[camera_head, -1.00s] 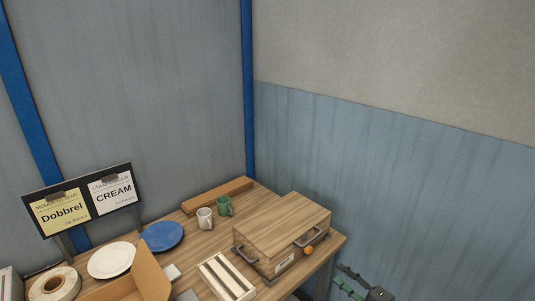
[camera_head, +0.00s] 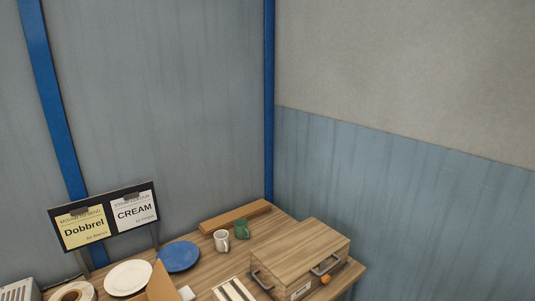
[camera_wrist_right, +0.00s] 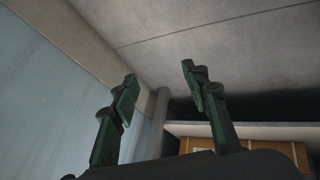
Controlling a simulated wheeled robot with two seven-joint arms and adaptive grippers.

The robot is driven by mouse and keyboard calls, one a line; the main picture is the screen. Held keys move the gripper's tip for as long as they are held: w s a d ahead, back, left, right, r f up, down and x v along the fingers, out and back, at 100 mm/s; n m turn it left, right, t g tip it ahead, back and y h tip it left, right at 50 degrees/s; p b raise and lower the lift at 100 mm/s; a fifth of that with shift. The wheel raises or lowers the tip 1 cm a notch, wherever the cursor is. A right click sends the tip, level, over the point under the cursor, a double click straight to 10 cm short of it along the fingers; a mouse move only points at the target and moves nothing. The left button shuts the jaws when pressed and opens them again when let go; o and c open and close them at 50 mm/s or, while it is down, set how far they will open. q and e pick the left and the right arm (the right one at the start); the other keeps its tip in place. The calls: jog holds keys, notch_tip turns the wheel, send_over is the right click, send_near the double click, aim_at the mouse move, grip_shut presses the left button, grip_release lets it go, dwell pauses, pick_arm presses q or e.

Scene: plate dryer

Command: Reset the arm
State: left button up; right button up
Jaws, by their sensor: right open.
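My right gripper (camera_wrist_right: 158,88) shows in the right wrist view with its two green-padded fingers spread wide and nothing between them. Behind them are a grey surface and a pale blue wall panel. In the head view neither of my grippers is visible. The wooden table (camera_head: 282,217) stands low in that view. On it are a white plate (camera_head: 128,277), a blue plate (camera_head: 179,257) and a slatted light rack (camera_head: 232,291), partly cut off by the bottom edge.
A wooden box (camera_head: 305,255) with dark handles stands at the table's right. A white mug (camera_head: 221,241), a green mug (camera_head: 241,229) and a wooden block (camera_head: 235,216) sit at the back. A sign board (camera_head: 105,218) stands left. Walls close in behind the table.

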jog(key=s+a+f+m+g, duration=0.1)
jog(key=s+a+f+g, duration=0.1)
jog(key=s, duration=0.9)
jog(key=s+a+f+m+g, duration=0.2)
jog(key=s+a+f, duration=0.2)
jog(key=s, duration=0.6)
jog(key=s+a+f+m+g, duration=0.1)
jog(key=s+a+f, duration=0.3)
jog(key=s, duration=0.7)
jog(key=shift+s+m+g+y, duration=0.3)
jog(key=shift+s+g, duration=0.05)
jog(key=shift+g, duration=0.35)
